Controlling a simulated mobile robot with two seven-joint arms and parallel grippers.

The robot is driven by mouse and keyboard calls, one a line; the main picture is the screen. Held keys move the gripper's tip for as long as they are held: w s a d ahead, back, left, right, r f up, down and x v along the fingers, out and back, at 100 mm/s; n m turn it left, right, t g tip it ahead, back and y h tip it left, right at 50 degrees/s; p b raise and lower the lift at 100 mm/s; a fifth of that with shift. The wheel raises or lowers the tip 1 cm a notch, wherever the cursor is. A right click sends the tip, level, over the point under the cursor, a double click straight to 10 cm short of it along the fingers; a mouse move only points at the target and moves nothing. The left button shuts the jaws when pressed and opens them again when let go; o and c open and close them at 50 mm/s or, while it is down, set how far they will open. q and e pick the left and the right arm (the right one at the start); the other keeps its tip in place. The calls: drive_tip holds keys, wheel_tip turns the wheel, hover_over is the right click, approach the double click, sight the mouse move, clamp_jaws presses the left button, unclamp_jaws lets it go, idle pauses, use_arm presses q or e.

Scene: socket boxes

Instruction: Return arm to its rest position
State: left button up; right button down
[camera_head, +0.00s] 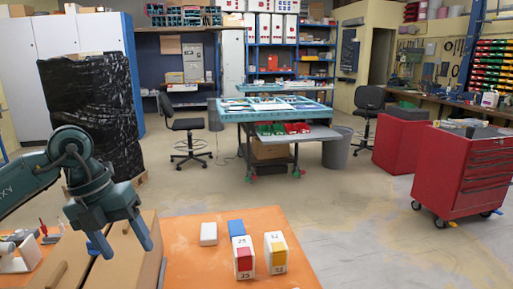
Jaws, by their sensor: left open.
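My left gripper (123,244) comes in from the left with its teal fingers spread apart and pointing down. Nothing shows between the fingers. It is over the cardboard boxes (128,262) at the left of the orange table (200,270); whether it touches them I cannot tell. To its right on the table are a small white block (208,234), a blue block (236,228), a white socket box with a red patch (243,259) and a white socket box with a yellow patch (276,253). The gripper is apart from these. My right gripper does not show.
Small tools and white parts (20,250) lie at the table's left end. The table's front middle is bare. Beyond the open floor stand a teal workbench (275,112), a red tool cart (462,175), office chairs (188,125) and a black-wrapped stack (95,110).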

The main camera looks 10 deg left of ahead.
use_arm(q)
drive_tip(key=d+f+m+h, duration=0.1)
drive_tip(key=d+m+h, duration=0.2)
drive_tip(key=d+h, duration=1)
drive_tip(key=d+r+n+t+h, duration=0.5)
drive_tip(key=d+r+n+t, duration=0.25)
drive_tip(key=d, duration=0.25)
drive_tip(key=w+a+f+n+t+y, duration=0.2)
drive_tip(key=a+n+t+y, duration=0.3)
drive_tip(key=n, duration=0.4)
drive_tip(key=w+a+f+n+t+y, duration=0.2)
drive_tip(key=a+n+t+y, duration=0.1)
drive_tip(key=n+t+y, duration=0.5)
drive_tip(key=s+a+f+n+g+y, duration=0.1)
drive_tip(key=a+f+n+g+y, duration=0.45)
drive_tip(key=f, duration=0.55)
drive_tip(key=s+a+f+n+g+y, duration=0.2)
drive_tip(key=s+f+n+g, duration=0.3)
drive_tip(key=s+f+g, duration=1.1)
drive_tip(key=d+f+t+h, duration=0.2)
drive_tip(key=d+f+t, duration=0.2)
drive_tip(key=f+t, duration=0.6)
drive_tip(key=shift+s+d+f+m, duration=0.3)
drive_tip(key=shift+s+d+f, duration=0.05)
drive_tip(key=shift+f, duration=0.75)
